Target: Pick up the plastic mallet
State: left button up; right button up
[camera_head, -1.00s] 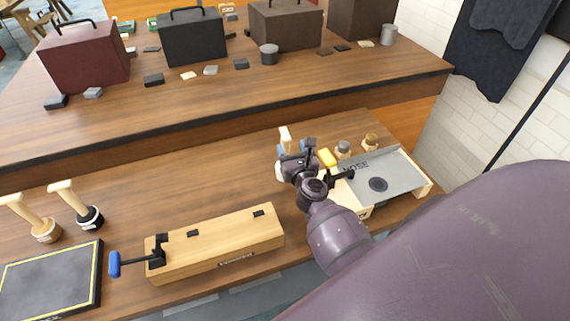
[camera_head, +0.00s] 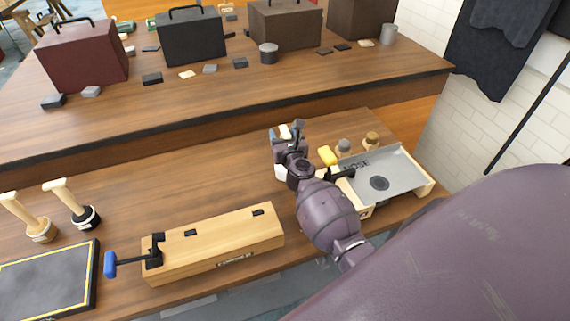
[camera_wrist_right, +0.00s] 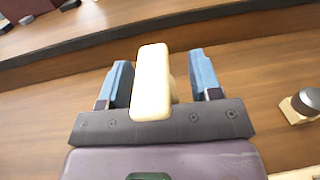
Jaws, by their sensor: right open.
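The plastic mallet stands near the far middle of the front bench. Its cream handle (camera_head: 285,131) points up and part of a white head (camera_head: 281,173) shows beside my gripper. My right gripper (camera_head: 287,135) is at the handle. In the right wrist view the handle (camera_wrist_right: 152,80) is between the two blue fingers of my right gripper (camera_wrist_right: 159,62), which are open. Gaps show on both sides, with the handle closer to the left finger. My gripper hides much of the mallet. My left gripper is not in view.
Two other mallets (camera_head: 72,203) stand at the left. A wooden box with a blue-handled clamp (camera_head: 205,243) is at the front. A grey-topped tray (camera_head: 392,172) and a yellow-handled tool (camera_head: 327,156) are on the right. A raised shelf (camera_head: 200,110) with cases runs behind.

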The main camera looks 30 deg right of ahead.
jog(key=c, duration=0.9)
jog(key=shift+c, duration=0.6)
jog(key=shift+r, duration=0.15)
